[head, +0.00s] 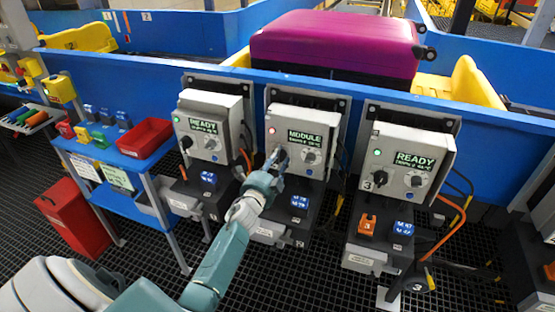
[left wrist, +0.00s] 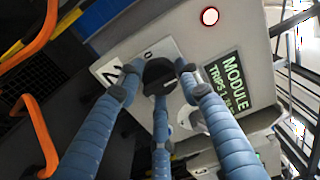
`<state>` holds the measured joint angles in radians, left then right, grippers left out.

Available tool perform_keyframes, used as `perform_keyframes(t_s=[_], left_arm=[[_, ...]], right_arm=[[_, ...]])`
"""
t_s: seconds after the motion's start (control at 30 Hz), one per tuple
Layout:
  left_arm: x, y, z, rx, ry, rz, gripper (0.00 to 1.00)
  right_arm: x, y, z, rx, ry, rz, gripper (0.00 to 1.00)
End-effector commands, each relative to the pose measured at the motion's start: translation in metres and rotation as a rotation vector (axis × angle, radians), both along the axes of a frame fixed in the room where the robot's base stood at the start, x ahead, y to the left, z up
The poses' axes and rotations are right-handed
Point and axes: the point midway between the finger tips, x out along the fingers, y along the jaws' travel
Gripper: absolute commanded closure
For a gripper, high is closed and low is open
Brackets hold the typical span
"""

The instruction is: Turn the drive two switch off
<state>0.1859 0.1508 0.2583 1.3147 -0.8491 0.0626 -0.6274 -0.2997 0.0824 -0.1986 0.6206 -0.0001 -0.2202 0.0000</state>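The drive two box (head: 316,122) is the middle grey box in the head view, with a red lamp (head: 272,131) and a green-lettered MODULE display (head: 307,139). My left gripper (head: 277,160) reaches its front at the black switch knob. In the left wrist view the three blue fingers of my left gripper (left wrist: 158,78) are drawn in around the black knob (left wrist: 158,70), beside a "2" label (left wrist: 111,74). They look closed on it; exact contact is partly hidden. The lamp (left wrist: 210,16) glows red there too. My right gripper is not in view.
Drive one (head: 209,110) to the left and drive three (head: 412,140) to the right show READY and green lamps. A purple suitcase (head: 335,42) lies on the conveyor behind. A blue shelf stand (head: 122,200) with a red bin (head: 144,138) stands at left. Cables hang between the boxes.

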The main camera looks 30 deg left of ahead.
Motion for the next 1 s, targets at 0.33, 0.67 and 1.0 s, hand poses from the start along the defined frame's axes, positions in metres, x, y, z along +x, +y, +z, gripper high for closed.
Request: perform_keyframes(t_s=[0.33, 0.67, 1.0], left_arm=[[-0.0002, 0.0, -0.0001, -0.027, -0.007, 0.0, 0.91], [-0.0002, 0.0001, 0.0002, -0.213, -0.05, 0.0, 0.91], [-0.0001, 0.0002, 0.0006, -0.524, -0.125, 0.0, 0.91]], right_arm=[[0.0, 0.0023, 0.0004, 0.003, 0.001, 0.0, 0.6], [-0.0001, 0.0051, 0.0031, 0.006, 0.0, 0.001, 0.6], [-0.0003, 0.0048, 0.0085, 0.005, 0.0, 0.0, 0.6]])
